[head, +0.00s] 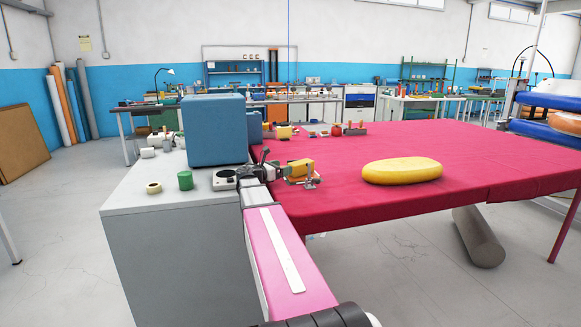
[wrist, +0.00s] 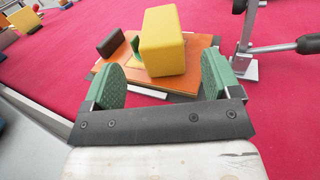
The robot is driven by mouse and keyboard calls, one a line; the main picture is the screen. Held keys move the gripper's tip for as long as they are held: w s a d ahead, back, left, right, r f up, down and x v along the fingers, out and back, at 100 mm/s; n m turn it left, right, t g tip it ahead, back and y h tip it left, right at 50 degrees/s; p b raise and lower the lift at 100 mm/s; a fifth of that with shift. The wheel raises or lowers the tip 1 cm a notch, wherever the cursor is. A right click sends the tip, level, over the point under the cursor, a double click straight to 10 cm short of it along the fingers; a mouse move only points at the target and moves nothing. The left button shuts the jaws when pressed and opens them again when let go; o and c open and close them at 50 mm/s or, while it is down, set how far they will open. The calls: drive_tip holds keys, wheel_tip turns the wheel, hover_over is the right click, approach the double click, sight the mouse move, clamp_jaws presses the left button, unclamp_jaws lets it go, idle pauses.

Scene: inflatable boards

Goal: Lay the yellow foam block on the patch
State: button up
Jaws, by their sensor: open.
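The yellow foam block (wrist: 163,42) sits over a flat orange-brown piece (wrist: 206,50), which looks like the patch, on the red table. The block covers the middle of that piece; whether it touches evenly underneath is hidden. My gripper (wrist: 161,78) is open, with green pads either side and nothing between them; the block is just beyond the fingertips. In the head view, my gripper (head: 281,170) is at the table's left edge, by the small yellow block (head: 307,166).
A metal clamp (wrist: 244,62) with a black handle (wrist: 308,44) stands close on the right in the wrist view. A dark brown bar (wrist: 114,42) lies left of the block. A large yellow inflatable (head: 402,170) lies on the red table (head: 470,150); a blue box (head: 214,130) stands left.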

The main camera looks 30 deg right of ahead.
drive_tip(key=shift+s+a, duration=0.15)
drive_tip(key=shift+a, duration=0.75)
drive_tip(key=shift+s+a, duration=0.1)
drive_tip(key=shift+a, duration=0.75)
